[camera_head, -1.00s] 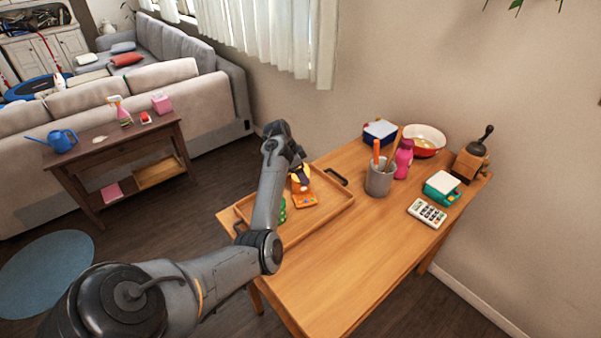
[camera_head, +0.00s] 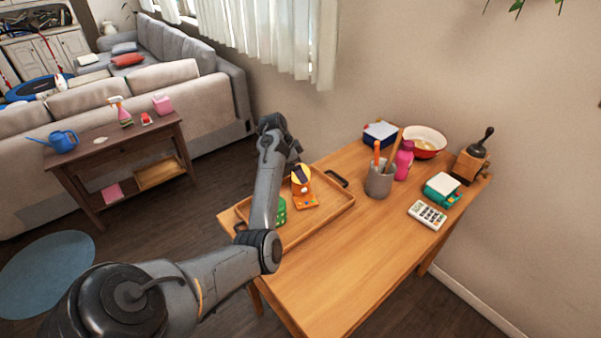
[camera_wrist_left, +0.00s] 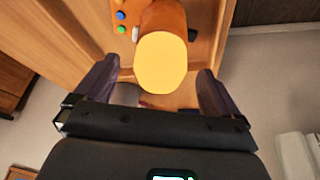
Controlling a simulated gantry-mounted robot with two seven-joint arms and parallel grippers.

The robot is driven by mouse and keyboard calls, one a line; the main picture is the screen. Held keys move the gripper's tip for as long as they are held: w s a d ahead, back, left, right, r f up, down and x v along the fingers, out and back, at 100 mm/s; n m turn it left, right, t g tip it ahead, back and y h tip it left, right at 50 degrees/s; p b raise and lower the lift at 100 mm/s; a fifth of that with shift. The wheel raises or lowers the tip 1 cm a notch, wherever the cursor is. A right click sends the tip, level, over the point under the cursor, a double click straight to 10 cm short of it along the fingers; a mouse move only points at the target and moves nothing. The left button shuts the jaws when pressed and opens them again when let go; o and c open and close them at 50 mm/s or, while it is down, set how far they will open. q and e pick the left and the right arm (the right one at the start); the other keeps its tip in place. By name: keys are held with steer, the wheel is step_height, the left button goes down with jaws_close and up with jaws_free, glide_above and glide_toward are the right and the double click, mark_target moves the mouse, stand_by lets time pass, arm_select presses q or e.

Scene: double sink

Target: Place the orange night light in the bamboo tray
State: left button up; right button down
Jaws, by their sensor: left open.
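The orange night light (camera_head: 306,199) stands in the bamboo tray (camera_head: 330,215), towards its far side. It has a round yellow face on top and small coloured buttons low down. In the left wrist view the night light (camera_wrist_left: 162,62) shows its yellow face towards the camera. My left gripper (camera_head: 298,161) is open just above it and behind it. In the wrist view the fingers of my left gripper (camera_wrist_left: 158,72) are spread on both sides of the yellow face, with gaps. My right gripper is not in view.
A green item (camera_head: 282,211) lies in the tray, partly behind my left arm. A utensil cup (camera_head: 379,182), pink bottle (camera_head: 403,160), red bowl (camera_head: 424,141), calculator (camera_head: 427,214) and grinder (camera_head: 471,160) stand further right. The table's front middle (camera_head: 350,265) is clear.

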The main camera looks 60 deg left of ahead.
arm_select(q)
steer(key=v, duration=0.8)
steer(key=shift+r+p, duration=0.3)
steer(key=shift+p, duration=0.05)
steer(key=shift+s, duration=0.1)
